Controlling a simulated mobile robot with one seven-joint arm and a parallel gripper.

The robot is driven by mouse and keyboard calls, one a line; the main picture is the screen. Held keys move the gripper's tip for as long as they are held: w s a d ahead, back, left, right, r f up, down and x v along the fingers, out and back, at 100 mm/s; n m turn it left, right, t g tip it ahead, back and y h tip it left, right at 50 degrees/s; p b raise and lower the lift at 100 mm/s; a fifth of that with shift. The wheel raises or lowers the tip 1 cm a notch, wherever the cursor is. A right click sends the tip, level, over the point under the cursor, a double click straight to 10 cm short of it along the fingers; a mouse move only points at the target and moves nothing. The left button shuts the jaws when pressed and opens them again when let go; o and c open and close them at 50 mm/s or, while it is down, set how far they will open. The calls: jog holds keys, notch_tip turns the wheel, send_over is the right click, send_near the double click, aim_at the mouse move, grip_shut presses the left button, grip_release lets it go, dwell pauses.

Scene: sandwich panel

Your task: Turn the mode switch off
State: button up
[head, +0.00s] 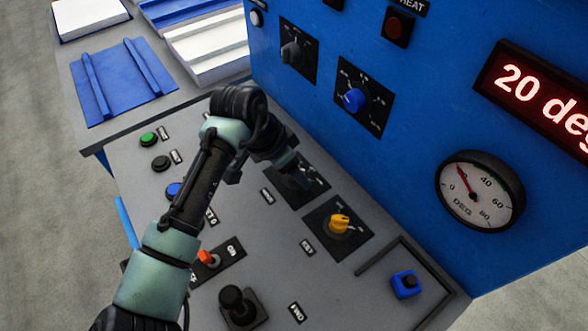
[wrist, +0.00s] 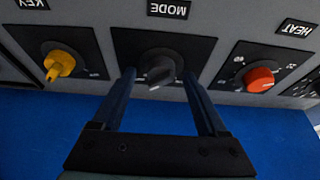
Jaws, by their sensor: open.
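The mode switch (wrist: 157,64) is a dark grey rotary knob on a black plate, under an upside-down MODE label (wrist: 168,9) in the wrist view. My gripper (wrist: 158,76) is open, with one finger on each side of the knob. I cannot tell whether the fingers touch it. In the head view my gripper (head: 298,180) reaches down over the switch's black plate (head: 318,170) and hides the knob. The switch's setting cannot be read.
A yellow key knob (head: 340,224) sits beside the mode plate, and a red heat knob (wrist: 259,79) is on its other side. The blue upright panel (head: 400,130) rises close behind, with a gauge (head: 480,190). A black joystick (head: 237,304) stands nearer.

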jog(key=shift+w+d+f, duration=0.1)
jog(key=shift+f, duration=0.25)
jog(key=shift+c, duration=0.3)
grip_shut()
